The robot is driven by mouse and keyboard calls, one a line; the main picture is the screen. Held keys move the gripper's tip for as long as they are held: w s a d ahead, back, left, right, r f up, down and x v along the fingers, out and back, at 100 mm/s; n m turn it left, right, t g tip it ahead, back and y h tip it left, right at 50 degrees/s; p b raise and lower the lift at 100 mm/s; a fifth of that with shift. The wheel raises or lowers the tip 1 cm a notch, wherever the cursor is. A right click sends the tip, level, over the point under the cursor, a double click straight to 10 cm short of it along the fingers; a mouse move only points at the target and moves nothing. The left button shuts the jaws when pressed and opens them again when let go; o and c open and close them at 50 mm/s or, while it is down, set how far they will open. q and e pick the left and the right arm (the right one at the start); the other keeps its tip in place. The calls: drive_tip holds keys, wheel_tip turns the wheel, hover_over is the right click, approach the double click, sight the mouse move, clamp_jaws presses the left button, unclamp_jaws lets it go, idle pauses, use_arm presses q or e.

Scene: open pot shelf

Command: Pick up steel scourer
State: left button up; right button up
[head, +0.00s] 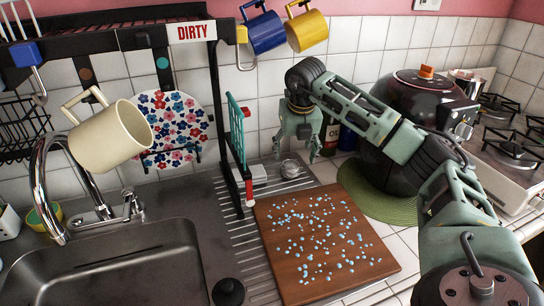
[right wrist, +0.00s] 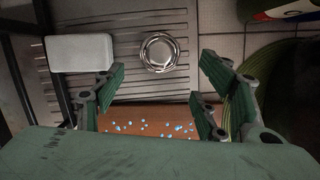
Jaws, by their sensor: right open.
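A small, round, shiny silver object, which looks like the steel scourer (head: 289,168), sits on the ribbed metal drainboard behind the cutting board. It shows whole in the right wrist view (right wrist: 159,52), beyond the fingertips and between their lines. My right gripper (head: 298,150) hangs pointing down above and close to the scourer. Its fingers stand wide apart with nothing between them in the right wrist view (right wrist: 157,95). It does not appear to touch the scourer. My left gripper is not in view.
A white block (head: 258,173) lies left of the scourer, beside the rack's black post (head: 234,150). A wooden cutting board (head: 320,235) with blue bits lies in front. A dark round pot (head: 390,160) on a green mat (head: 375,206) stands right. Mugs hang above.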

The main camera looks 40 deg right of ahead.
sight(290, 164)
drive_tip(key=shift+b+x, duration=0.95)
drive_tip(key=shift+x, duration=0.2)
drive_tip(key=shift+w+f, duration=0.15)
drive_tip(key=shift+f+b, duration=0.2)
drive_tip(key=shift+b, duration=0.15)
drive_tip(key=b+x, duration=0.2)
drive_tip(key=x, duration=0.1)
drive_tip(key=b+x, duration=0.1)
drive_tip(key=shift+w+f, duration=0.2)
drive_tip(key=shift+w, duration=0.15)
drive_tip(key=shift+b, duration=0.3)
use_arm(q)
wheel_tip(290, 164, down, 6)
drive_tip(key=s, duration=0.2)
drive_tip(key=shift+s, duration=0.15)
use_arm(e)
drive_tip(key=c, duration=1)
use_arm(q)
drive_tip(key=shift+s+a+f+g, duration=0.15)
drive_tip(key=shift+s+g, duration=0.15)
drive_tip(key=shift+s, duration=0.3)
